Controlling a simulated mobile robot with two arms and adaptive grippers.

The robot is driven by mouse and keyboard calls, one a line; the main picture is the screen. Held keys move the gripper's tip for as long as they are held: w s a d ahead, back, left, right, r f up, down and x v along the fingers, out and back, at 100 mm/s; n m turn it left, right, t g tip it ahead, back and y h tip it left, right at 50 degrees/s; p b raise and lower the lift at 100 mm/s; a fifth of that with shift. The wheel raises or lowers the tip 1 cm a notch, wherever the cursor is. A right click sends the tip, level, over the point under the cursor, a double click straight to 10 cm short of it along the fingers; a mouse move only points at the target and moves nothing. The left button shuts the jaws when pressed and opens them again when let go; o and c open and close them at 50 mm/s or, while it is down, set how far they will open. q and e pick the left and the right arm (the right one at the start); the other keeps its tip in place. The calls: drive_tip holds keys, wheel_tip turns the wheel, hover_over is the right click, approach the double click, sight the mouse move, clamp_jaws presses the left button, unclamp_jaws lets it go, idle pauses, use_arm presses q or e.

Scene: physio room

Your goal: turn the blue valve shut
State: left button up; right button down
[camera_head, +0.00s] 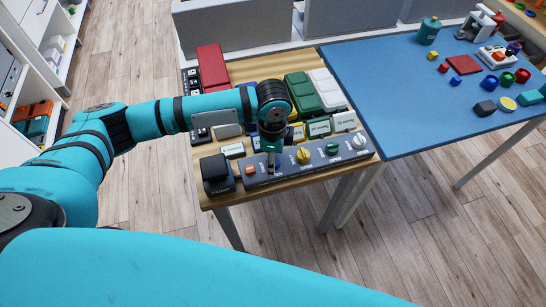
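A dark grey valve panel (317,161) lies along the front edge of the wooden table. An orange valve (250,169), a yellow valve (303,155), a green valve (333,149) and a white valve (361,138) show on it. No blue valve can be made out; my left gripper (271,168) covers the spot between the orange and yellow valves. That gripper points down at the panel there. Its fingertips are small and dark, so I cannot tell whether they touch or grip anything. My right gripper is not in view.
A black box (216,173) stands left of the panel. Small labelled blocks, a red case (212,67), a green case (301,91) and a white case (326,87) are behind it. A blue-topped table (400,75) with several small objects adjoins at right. Open wooden floor lies in front.

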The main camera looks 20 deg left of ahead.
use_arm(q)
drive_tip(key=shift+f, duration=0.4)
drive_tip(key=shift+c, duration=0.4)
